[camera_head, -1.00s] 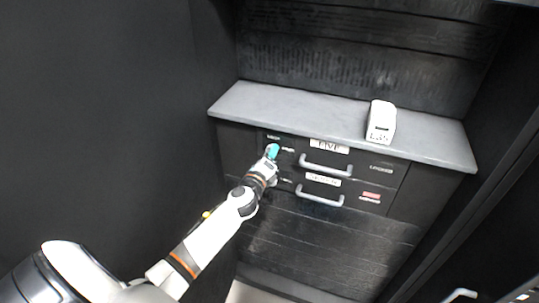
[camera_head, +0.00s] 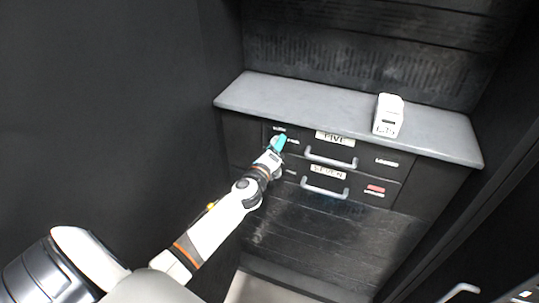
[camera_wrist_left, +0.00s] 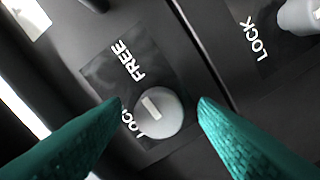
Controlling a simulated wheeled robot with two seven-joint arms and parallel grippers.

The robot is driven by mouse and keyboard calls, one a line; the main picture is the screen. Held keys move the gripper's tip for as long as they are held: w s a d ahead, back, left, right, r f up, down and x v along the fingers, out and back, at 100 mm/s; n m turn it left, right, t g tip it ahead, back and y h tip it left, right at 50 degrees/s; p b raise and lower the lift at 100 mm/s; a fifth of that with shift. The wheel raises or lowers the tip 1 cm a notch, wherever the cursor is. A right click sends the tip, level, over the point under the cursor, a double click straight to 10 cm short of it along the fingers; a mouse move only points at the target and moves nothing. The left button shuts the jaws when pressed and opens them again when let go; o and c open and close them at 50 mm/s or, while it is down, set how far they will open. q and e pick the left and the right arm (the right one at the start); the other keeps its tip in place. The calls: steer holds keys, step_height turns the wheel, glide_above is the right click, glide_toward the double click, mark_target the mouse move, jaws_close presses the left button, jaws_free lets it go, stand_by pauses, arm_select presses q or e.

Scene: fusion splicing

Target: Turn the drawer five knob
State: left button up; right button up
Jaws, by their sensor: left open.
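The top drawer (camera_head: 375,157) of the dark cabinet carries a label (camera_head: 335,137) that reads FIVE and a grey bar handle (camera_head: 330,159). My left gripper (camera_head: 279,143) reaches the upper left of this drawer and hides its knob in the head view. In the left wrist view a round grey knob (camera_wrist_left: 160,114) with a pale raised bar stands between my two teal fingertips (camera_wrist_left: 160,102). The fingers are open, with a gap on either side of the knob. The words FREE and LOCK are printed beside it. LOCK is partly covered by the knob.
A lower drawer has a label (camera_head: 327,172) reading SEVEN and a handle (camera_head: 325,188). A second knob (camera_wrist_left: 300,15) marked LOCK shows in the wrist view. A white box (camera_head: 388,114) stands on the grey countertop (camera_head: 320,102). A dark wall (camera_head: 110,110) is close on the left.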

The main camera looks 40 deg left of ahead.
arm_select(q)
steer(key=v, duration=1.1)
steer(key=shift+s, duration=0.3)
steer(key=shift+d, duration=0.15)
